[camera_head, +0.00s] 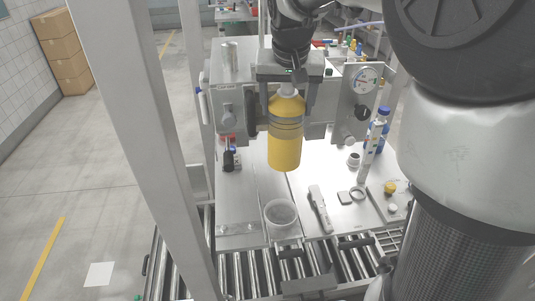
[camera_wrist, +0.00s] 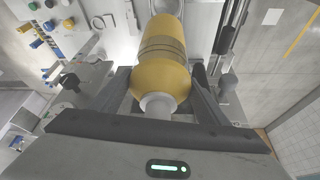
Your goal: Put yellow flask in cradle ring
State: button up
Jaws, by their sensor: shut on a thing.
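The yellow flask (camera_head: 285,140) is a bottle with dark bands and a pale neck. It hangs upright in my gripper (camera_head: 288,88), neck up, in front of the steel machine panel. In the wrist view the flask (camera_wrist: 163,50) lies between the two fingers of my gripper (camera_wrist: 165,88), which are shut on it near its shoulder. A round grey ring-shaped holder (camera_head: 281,214), which looks like the cradle ring, stands on the steel table below the flask. The flask is above it and apart from it. The ring's inside shows empty in the head view.
A pressure gauge (camera_head: 365,79) sits on the panel at right. A blue-capped bottle (camera_head: 377,135), a handheld tool (camera_head: 320,208) and a tray with a yellow-capped item (camera_head: 390,187) stand right of the ring. A roller conveyor (camera_head: 262,273) runs along the front. A grey post (camera_head: 140,140) rises at left.

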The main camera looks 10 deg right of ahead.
notch_tip(320, 180, down, 24)
jog(key=shift+b, duration=0.4)
jog(key=shift+f, duration=0.1)
jog(key=shift+f, duration=0.15)
jog(key=o, duration=1.5)
jog(key=shift+c, duration=0.2)
jog(key=shift+r, duration=0.2)
